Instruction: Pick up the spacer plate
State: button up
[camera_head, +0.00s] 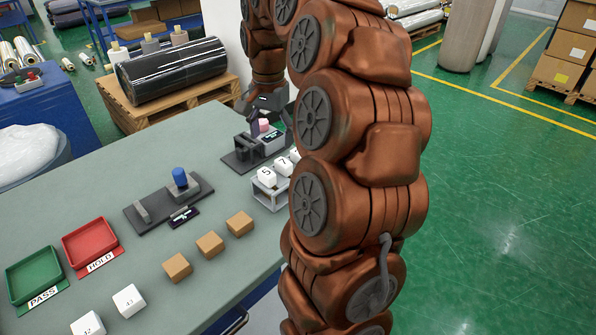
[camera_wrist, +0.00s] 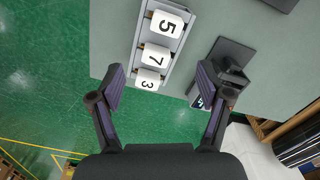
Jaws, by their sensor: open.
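I cannot make out a piece that is clearly the spacer plate in either view. My gripper (camera_head: 268,113) is over the far right part of the grey-green table, beside a dark station (camera_head: 240,158) with a small pink block (camera_head: 263,125). In the wrist view my gripper (camera_wrist: 160,70) is open, its two fingers wide apart with nothing held. A grey rack with white cubes marked 5 (camera_wrist: 167,24), 7 (camera_wrist: 155,55) and 3 (camera_wrist: 147,80) lies below and between the fingers. The dark station (camera_wrist: 232,52) is by the right finger, which partly hides it.
On the table (camera_head: 110,185) stand a second dark station with a blue cylinder (camera_head: 180,177), several tan blocks (camera_head: 210,244), a red HOLD tray (camera_head: 90,243), a green PASS tray (camera_head: 35,275) and white numbered cubes (camera_head: 128,301). A black wrapped roll (camera_head: 172,72) lies on a pallet behind.

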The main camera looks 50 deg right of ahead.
jog(key=d+f+m, duration=0.1)
jog(key=d, duration=0.2)
jog(key=d+f+m+b, duration=0.1)
jog(key=d, duration=0.2)
jog(key=d+f+m, duration=0.1)
jog(key=d+m, duration=0.1)
jog(key=d, duration=0.1)
jog(key=shift+w+b, duration=0.1)
jog(key=shift+b, duration=0.2)
jog(key=shift+f+p, duration=0.6)
jog(key=shift+f, duration=1.4)
jog(key=shift+f+p, duration=0.35)
jog(key=shift+f, duration=1.4)
jog(key=shift+c, duration=0.3)
jog(key=c, duration=1.2)
jog(key=shift+r, duration=0.15)
